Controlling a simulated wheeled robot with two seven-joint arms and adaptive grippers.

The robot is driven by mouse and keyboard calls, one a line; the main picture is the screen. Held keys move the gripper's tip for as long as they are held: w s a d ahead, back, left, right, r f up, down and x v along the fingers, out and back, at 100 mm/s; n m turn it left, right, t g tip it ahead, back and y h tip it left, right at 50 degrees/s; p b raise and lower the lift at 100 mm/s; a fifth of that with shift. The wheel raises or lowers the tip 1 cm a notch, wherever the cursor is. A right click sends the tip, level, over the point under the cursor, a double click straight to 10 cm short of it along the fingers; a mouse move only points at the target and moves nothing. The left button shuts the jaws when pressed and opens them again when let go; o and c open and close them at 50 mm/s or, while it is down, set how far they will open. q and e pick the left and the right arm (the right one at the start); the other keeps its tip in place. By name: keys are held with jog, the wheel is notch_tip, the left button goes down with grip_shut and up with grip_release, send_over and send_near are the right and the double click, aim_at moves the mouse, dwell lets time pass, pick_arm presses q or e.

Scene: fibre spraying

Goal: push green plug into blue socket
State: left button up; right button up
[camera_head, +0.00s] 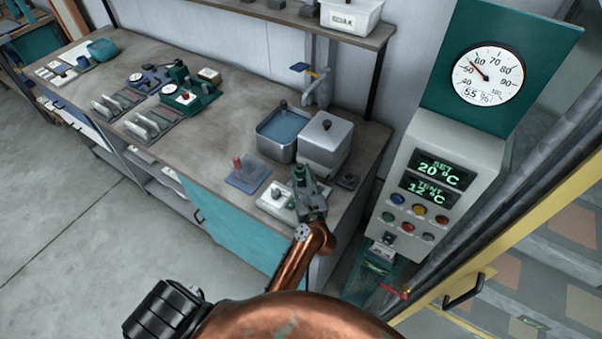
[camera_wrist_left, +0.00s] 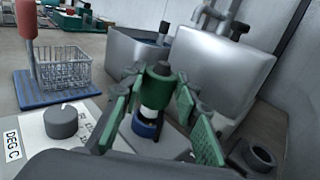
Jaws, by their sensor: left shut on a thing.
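The green plug (camera_wrist_left: 160,82) stands upright between the fingers of my left gripper (camera_wrist_left: 158,92), with a pale section showing below its green body. In the head view the left gripper (camera_head: 304,188) reaches down at the bench's right end, shut on the plug. The socket is hard to make out there. My right gripper is in neither view.
A dial plate (camera_wrist_left: 62,122) lies left of the plug, with a blue tray (camera_head: 247,178) beyond it. A water basin (camera_head: 283,125) and a lidded metal box (camera_head: 325,140) stand close behind. A control panel (camera_head: 440,190) rises to the right. The bench's front middle is clear.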

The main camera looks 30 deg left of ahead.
pick_arm(q)
jog(key=shift+s+d+f+b, duration=0.1)
jog(key=shift+d+f+b, duration=0.1)
jog(key=shift+f+b, duration=0.5)
jog(key=o, duration=1.3)
jog(key=shift+f, duration=0.25)
